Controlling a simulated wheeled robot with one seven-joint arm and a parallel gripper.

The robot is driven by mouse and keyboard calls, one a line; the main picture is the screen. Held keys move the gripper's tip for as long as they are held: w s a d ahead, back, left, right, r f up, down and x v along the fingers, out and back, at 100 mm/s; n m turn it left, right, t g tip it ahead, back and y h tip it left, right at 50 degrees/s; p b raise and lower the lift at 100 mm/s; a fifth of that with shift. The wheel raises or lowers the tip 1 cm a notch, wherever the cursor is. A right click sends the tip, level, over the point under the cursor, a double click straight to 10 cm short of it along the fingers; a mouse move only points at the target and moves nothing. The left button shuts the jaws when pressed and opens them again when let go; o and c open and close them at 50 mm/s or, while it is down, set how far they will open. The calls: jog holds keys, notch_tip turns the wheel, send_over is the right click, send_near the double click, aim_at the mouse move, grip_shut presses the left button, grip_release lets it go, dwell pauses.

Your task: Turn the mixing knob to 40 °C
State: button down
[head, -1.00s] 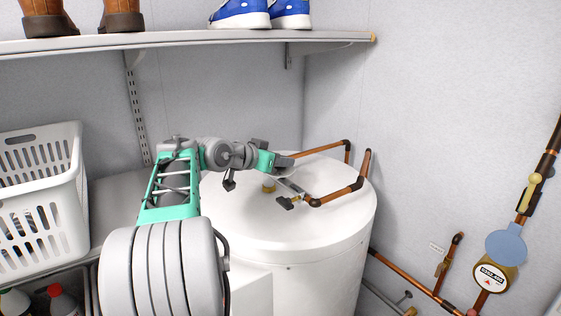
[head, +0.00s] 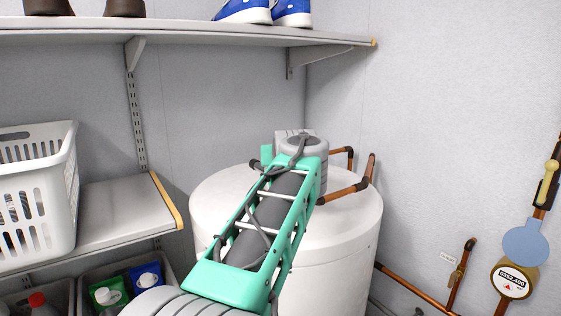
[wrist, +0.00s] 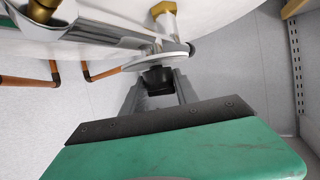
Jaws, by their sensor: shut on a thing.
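In the wrist view, my gripper (wrist: 157,92) is shut on the mixing knob (wrist: 157,76). The knob's black grip sits between the two grey fingers, in front of a pale grey disc on a metal valve body. Any temperature marks are not readable, so the knob's setting cannot be told. A brass fitting stands just beyond it. In the head view, my arm covers the gripper, the knob and the valve.
The round white tank (head: 345,240) stands below my arm, with copper pipes (head: 342,194) at its right. A wall shelf (head: 190,33) with shoes (head: 258,12) runs above. A white basket (head: 40,190) is at left. A gauge (head: 513,280) hangs on pipes at right.

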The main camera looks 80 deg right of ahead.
jog(key=n+t+y+p, duration=0.1)
jog(key=n+t+p, duration=0.1)
jog(key=p, duration=0.1)
jog(key=n+t+y+p, duration=0.2)
jog(key=p, duration=0.2)
jog(key=shift+s+d+r+t, duration=0.1)
jog(key=shift+s+r+t, duration=0.1)
jog(key=shift+r+t, duration=0.15)
jog(key=n+t+y+p, duration=0.2)
jog(key=n+p, duration=0.1)
jog(key=p, duration=0.2)
jog(key=shift+f+p, duration=0.15)
jog(key=shift+p, duration=0.2)
jog(key=shift+w+f+n+t+y+p, duration=0.15)
jog(key=shift+n+t+y+p, duration=0.1)
jog(key=shift+n+y+p, duration=0.5)
jog(key=shift+f, duration=0.1)
jog(key=c, duration=1)
grip_release()
jog(key=shift+o, duration=0.2)
